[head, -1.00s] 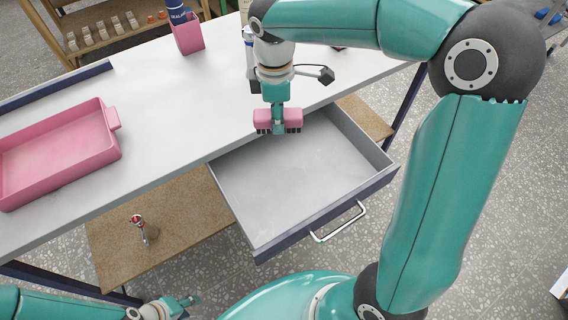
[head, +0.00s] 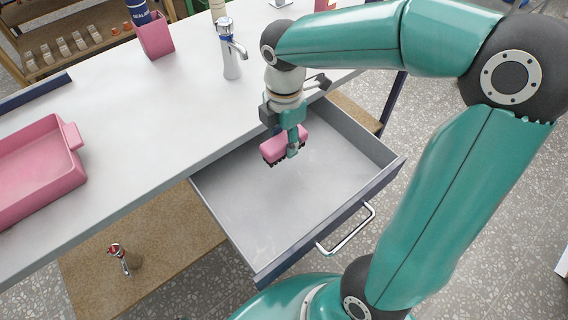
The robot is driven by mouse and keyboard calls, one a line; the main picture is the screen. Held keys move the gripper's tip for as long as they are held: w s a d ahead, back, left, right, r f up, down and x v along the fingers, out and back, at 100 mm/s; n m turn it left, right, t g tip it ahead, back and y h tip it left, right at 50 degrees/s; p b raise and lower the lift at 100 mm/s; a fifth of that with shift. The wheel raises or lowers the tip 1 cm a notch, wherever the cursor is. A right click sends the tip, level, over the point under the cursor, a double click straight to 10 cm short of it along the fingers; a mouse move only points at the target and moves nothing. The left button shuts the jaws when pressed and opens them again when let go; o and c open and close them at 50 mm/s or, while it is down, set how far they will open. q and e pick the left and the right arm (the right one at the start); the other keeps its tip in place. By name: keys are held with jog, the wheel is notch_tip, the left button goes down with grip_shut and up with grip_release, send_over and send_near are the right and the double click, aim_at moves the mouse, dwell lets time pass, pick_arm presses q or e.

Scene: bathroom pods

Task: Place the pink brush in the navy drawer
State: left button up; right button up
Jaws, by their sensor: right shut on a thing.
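The pink brush (head: 272,151) has dark bristles pointing down. My right gripper (head: 294,149) is shut on it and holds it over the back part of the open navy drawer (head: 325,234). The drawer has a navy front with a silver handle (head: 347,230), grey walls and an empty grey floor where it shows. I cannot tell exactly how high the brush is above the drawer floor. My left gripper is out of the view.
Another tap (head: 119,258) stands on the brown lower shelf (head: 160,240).

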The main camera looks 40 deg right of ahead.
aim_at(284, 138)
notch_tip(284, 138, down, 8)
jog(key=shift+f+b, duration=0.1)
jog(key=shift+b, duration=0.55)
jog(key=shift+f, duration=0.15)
jog(key=o, duration=1.2)
jog(key=shift+r, duration=0.65)
notch_tip(284, 138, up, 10)
jog(key=shift+r+p, duration=0.1)
jog(key=shift+p, duration=1.05)
jog(key=shift+r, duration=0.45)
